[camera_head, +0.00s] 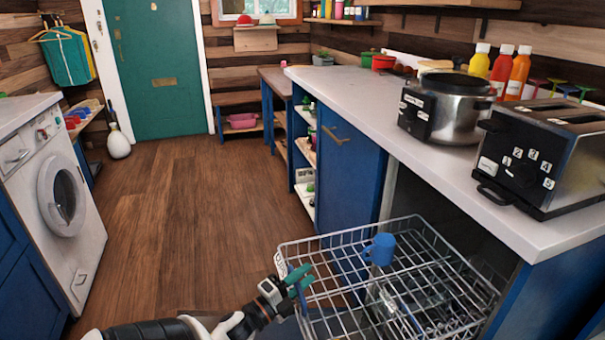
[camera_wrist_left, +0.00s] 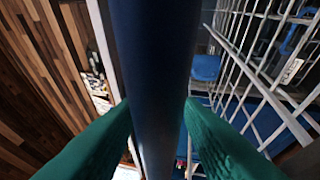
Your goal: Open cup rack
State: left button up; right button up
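The cup rack (camera_head: 345,240) is a wire basket extended from under the counter at lower right. A blue cup (camera_head: 380,249) stands in it and also shows in the left wrist view (camera_wrist_left: 205,68). My left gripper (camera_head: 305,281), with green fingers, is at the rack's left rim. In the left wrist view, the fingers (camera_wrist_left: 160,115) lie on both sides of a dark bar and appear to press on it; it looks like the rack's rim. My right gripper is not in view.
The counter (camera_head: 440,165) above the rack holds a steel pot (camera_head: 455,105) and a toaster (camera_head: 545,155). A blue cabinet (camera_head: 345,175) stands behind the rack. A washing machine (camera_head: 55,200) is at left. The wooden floor (camera_head: 190,215) between is clear.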

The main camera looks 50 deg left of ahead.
pick_arm(q)
jog(key=s+f, duration=0.2)
jog(key=s, duration=0.9)
jog(key=shift+s+d, duration=0.35)
jog(key=shift+s, duration=0.05)
jog(key=shift+f, duration=0.1)
